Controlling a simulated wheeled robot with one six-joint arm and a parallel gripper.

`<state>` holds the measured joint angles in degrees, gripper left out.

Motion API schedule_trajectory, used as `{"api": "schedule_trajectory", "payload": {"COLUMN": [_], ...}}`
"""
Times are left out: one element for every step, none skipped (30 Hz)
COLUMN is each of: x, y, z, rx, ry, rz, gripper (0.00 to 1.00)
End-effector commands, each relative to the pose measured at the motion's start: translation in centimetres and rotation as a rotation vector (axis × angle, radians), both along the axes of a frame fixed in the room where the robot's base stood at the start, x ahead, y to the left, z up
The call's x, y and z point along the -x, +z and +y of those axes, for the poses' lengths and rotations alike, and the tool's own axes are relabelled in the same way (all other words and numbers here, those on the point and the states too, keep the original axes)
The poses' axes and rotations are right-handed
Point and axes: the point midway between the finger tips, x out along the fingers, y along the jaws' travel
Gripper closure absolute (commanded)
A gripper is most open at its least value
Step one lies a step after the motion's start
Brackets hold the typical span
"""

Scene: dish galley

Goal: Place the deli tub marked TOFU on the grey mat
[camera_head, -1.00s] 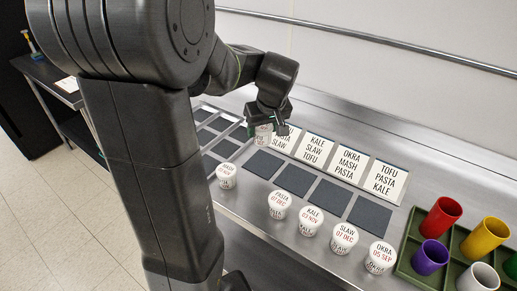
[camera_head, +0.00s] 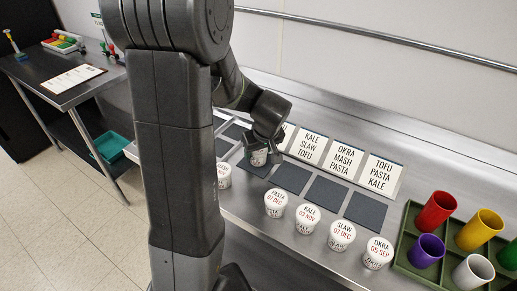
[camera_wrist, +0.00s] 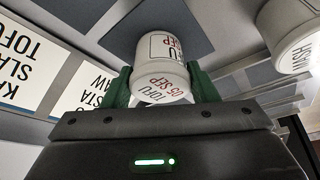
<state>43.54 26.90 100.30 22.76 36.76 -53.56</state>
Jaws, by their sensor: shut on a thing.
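The deli tub marked TOFU (camera_wrist: 162,80) is white, with "TOFU 05 SEP" on its lid. My gripper (camera_wrist: 161,88) is shut on it, with a green finger at each side. In the head view the tub (camera_head: 259,158) is in the jaws of my gripper (camera_head: 264,146), over the leftmost of a row of dark grey mats (camera_head: 252,171). The mat also shows behind the tub in the wrist view (camera_wrist: 120,38). I cannot tell whether the tub touches the mat.
Bare mats (camera_head: 290,178) lie to the right. White tubs marked PASTA (camera_head: 276,203), KALE (camera_head: 307,218), SLAW (camera_head: 342,236) and OKRA (camera_head: 378,252) stand in front; another (camera_head: 223,175) is partly hidden by my arm. Lettered cards (camera_head: 312,146) stand behind. A green tray (camera_head: 408,269) holds coloured cups.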

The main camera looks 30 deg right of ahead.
Motion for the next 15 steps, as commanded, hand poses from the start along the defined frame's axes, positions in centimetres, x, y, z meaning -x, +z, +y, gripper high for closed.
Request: {"api": "schedule_trajectory", "payload": {"x": [-0.02,-0.02,-0.02,-0.02,-0.02,-0.03,-0.03,-0.03,-0.02,-0.02,-0.03,-0.02,-0.02,-0.03,-0.03], "y": [0.08,0.08,0.07,0.03,-0.06,-0.2,-0.3,-0.37,-0.19,-0.18,-0.17,-0.18,-0.18,-0.17,-0.17], "z": [-0.02,-0.02,-0.02,-0.02,-0.02,-0.02,-0.02,-0.03,-0.02,-0.02,-0.01,-0.01,-0.01,-0.02,-0.02], "rx": [0.001,0.001,0.001,0.001,0.001,0.001,0.001,0.001,0.001,0.001,0.001,0.001,0.001,0.001,0.001], "ry": [0.0,0.0,0.001,0.001,0.001,0.001,0.001,0.001,0.001,0.001,0.001,0.001,0.001,0.001,0.001], "rz": [-0.001,-0.001,-0.001,-0.001,-0.001,-0.001,-0.001,-0.001,-0.001,-0.001,-0.001,-0.001,-0.001,-0.001,-0.001], "gripper": [0.71,0.71,0.71,0.71,0.71,0.71,0.71,0.71,0.39,0.33,0.27,0.25,0.25,0.25,0.25]}}
